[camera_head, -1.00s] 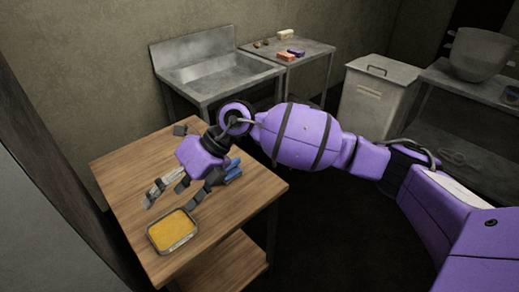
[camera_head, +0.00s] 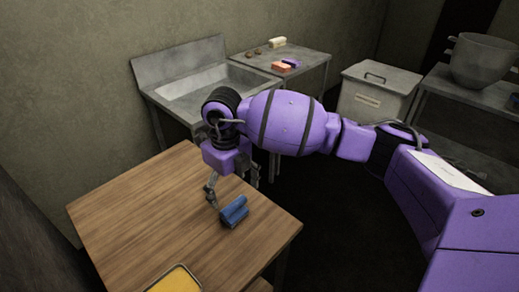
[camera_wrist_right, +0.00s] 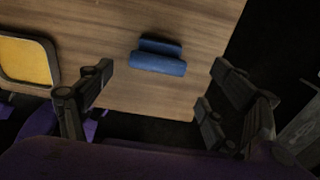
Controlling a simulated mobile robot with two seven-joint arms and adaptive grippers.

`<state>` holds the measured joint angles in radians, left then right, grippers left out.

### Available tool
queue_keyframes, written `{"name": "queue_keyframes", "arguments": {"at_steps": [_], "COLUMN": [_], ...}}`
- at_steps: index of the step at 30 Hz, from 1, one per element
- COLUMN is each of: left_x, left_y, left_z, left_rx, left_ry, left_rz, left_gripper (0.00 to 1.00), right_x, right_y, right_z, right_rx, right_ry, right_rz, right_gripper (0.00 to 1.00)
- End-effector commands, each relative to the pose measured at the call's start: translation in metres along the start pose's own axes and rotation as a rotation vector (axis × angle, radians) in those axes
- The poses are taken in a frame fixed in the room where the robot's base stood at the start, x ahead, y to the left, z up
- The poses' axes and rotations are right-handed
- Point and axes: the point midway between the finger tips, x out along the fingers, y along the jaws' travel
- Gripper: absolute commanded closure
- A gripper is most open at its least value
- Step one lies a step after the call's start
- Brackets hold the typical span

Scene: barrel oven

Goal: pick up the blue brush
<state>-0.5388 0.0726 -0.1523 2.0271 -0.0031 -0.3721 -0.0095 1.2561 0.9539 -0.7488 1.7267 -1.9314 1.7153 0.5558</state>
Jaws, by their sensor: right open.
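The blue brush (camera_head: 234,212) lies on the wooden table (camera_head: 140,215) near its right edge. In the right wrist view the blue brush (camera_wrist_right: 158,58) lies beyond the fingertips, between the two sides of the jaw in the picture, with nothing touching it. My right gripper (camera_head: 231,192) points down just behind the brush in the head view. In the wrist view my right gripper (camera_wrist_right: 165,75) is spread wide and empty. My left gripper is not in view.
A metal tray with yellow contents (camera_head: 176,280) is at the table's front edge, also visible in the wrist view (camera_wrist_right: 27,60). Behind are a metal sink (camera_head: 205,88), a side table with small items (camera_head: 308,72) and a lidded bin (camera_head: 375,95). The table's left half is clear.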

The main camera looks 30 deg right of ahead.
Motion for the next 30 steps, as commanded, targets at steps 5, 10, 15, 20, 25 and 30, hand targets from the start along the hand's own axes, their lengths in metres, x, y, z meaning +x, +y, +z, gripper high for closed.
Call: {"name": "queue_keyframes", "arguments": {"at_steps": [5,10,15,20,25,30], "left_x": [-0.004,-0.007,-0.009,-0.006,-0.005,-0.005], "left_y": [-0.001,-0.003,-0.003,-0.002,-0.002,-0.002], "left_z": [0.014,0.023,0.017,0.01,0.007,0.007], "left_rx": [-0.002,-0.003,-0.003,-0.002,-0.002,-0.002], "left_ry": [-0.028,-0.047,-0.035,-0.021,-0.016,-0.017], "left_rz": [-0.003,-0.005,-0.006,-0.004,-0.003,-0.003], "left_gripper": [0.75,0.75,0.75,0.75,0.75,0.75], "right_x": [0.02,0.034,0.059,0.075,0.075,0.075], "right_y": [0.001,0.002,0.004,0.003,0.003,0.003], "right_z": [0.0,0.0,0.001,0.001,0.002,0.002], "right_rx": [0.0,0.0,0.0,-0.001,-0.002,-0.002], "right_ry": [0.002,0.002,0.002,0.0,-0.001,-0.001], "right_rz": [0.001,0.001,0.003,0.001,0.001,0.001], "right_gripper": [0.17,0.17,0.17,0.17,0.17,0.38]}}
